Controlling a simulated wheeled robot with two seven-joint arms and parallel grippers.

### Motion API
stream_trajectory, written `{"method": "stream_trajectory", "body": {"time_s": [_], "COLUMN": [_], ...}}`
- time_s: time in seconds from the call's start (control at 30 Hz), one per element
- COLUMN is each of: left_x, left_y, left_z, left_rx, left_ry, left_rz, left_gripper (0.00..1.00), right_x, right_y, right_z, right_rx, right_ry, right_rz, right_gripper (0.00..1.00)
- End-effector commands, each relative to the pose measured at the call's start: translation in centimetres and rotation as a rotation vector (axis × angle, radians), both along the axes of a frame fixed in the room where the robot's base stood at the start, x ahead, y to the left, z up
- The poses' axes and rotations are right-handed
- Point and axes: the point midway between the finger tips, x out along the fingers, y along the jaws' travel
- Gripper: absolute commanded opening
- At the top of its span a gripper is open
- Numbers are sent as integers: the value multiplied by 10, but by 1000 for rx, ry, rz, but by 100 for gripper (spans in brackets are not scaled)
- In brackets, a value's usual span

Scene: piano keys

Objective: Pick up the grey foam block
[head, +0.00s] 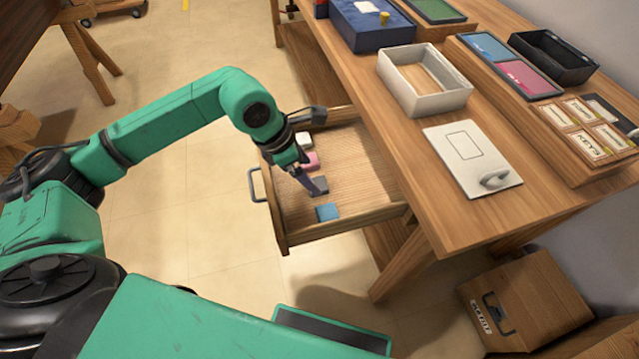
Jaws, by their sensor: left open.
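The grey foam block (320,183) lies in the open wooden drawer (345,160), between a pink block (312,161) and a blue block (327,212). My left gripper (314,186) is over the drawer, pointing down, right at the grey block. Its jaws are open, and a finger covers part of the block. I cannot tell whether the fingers touch it. A white block (304,139) lies at the far end of the row. My right gripper is not in view.
The drawer's front panel with a metal handle (254,186) stands on the left. The wooden table (405,150) overhangs on the right, bearing a white open box (425,80), a white plate (470,155) and several trays. A wooden box (530,300) is on the floor.

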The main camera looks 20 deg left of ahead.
Motion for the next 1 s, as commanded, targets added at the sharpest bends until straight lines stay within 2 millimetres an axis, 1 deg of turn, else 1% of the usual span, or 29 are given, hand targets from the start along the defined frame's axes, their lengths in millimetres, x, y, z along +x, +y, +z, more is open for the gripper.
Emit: {"method": "stream_trajectory", "body": {"time_s": [0.1, 0.23, 0.33, 0.47, 0.5, 0.57, 0.6, 0.67, 0.7, 0.73, 1.0], "left_x": [2, 7, 9, 9, 9, 9, 9, 9, 9, 9, 9], "left_y": [-5, -12, -14, -14, -14, -14, -14, -14, -14, -14, -14], "left_z": [-19, -42, -48, -48, -48, -48, -48, -48, -48, -48, -46], "left_rx": [-1, -2, -2, -2, -2, -2, -2, -2, -2, -2, -2], "left_ry": [5, 3, 1, 1, 1, 1, 1, 1, 1, 1, 1], "left_rz": [-1, 1, 0, 1, 1, 1, 1, 1, 1, 1, 1], "left_gripper": [90, 90, 90, 90, 86, 63, 48, 25, 10, 2, 2], "right_x": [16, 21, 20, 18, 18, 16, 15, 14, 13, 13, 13], "right_y": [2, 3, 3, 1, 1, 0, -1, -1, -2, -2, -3], "right_z": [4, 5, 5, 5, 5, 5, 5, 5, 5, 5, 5], "right_rx": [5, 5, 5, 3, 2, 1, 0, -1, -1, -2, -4], "right_ry": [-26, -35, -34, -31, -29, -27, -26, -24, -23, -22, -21], "right_rz": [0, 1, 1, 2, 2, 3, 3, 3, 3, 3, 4], "right_gripper": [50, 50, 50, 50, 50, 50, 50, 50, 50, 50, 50]}}
